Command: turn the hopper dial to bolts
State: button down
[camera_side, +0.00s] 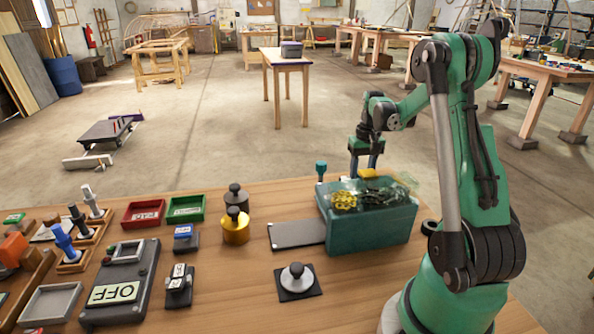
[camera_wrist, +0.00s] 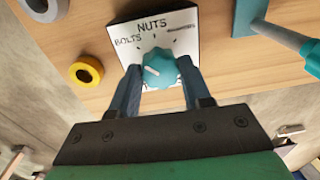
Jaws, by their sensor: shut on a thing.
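The hopper dial (camera_wrist: 160,68) is a teal knob with a short white pointer mark, on a white plate (camera_wrist: 176,22) lettered BOLTS, NUTS and a smaller word at the right that is hard to read. The pointer mark lies on the knob's left side, pointing roughly left, below the direction of the BOLTS lettering. My gripper (camera_wrist: 157,88) is shut on the dial, one finger on each side. The fingers hide the lower plate. In the side view my gripper (camera_side: 364,160) is behind the teal hopper box (camera_side: 368,232), which hides the dial.
A yellow ring (camera_wrist: 86,72) and a grey ring lie left of the plate in the wrist view. A teal-handled piece (camera_side: 321,169) stands left of my gripper. A grey plate (camera_side: 297,234), a black-knobbed pad (camera_side: 298,281) and weights (camera_side: 236,226) sit on the bench.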

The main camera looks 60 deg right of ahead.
jog(key=shift+n, duration=0.6)
jog(key=shift+c, duration=2)
grip_release()
jog(key=shift+s+d+r, duration=0.1)
jog(key=shift+r, duration=2.75)
jog(key=w+a+r+n+t+h, duration=0.1)
jog(key=w+a+r+n, duration=0.15)
jog(key=a, duration=0.45)
jog(key=w+a+r+n+t, duration=0.1)
jog(key=w+a+r+t, duration=0.15)
jog(key=a, duration=0.55)
jog(key=s+a+f+n+t, duration=0.1)
jog(key=s+a+n+t, duration=0.1)
jog(key=a, duration=1.3)
jog(key=shift+a+f+n+t+y, duration=0.15)
jog(key=shift+f+n+t+y, duration=0.25)
jog(key=shift+n+t, duration=0.6)
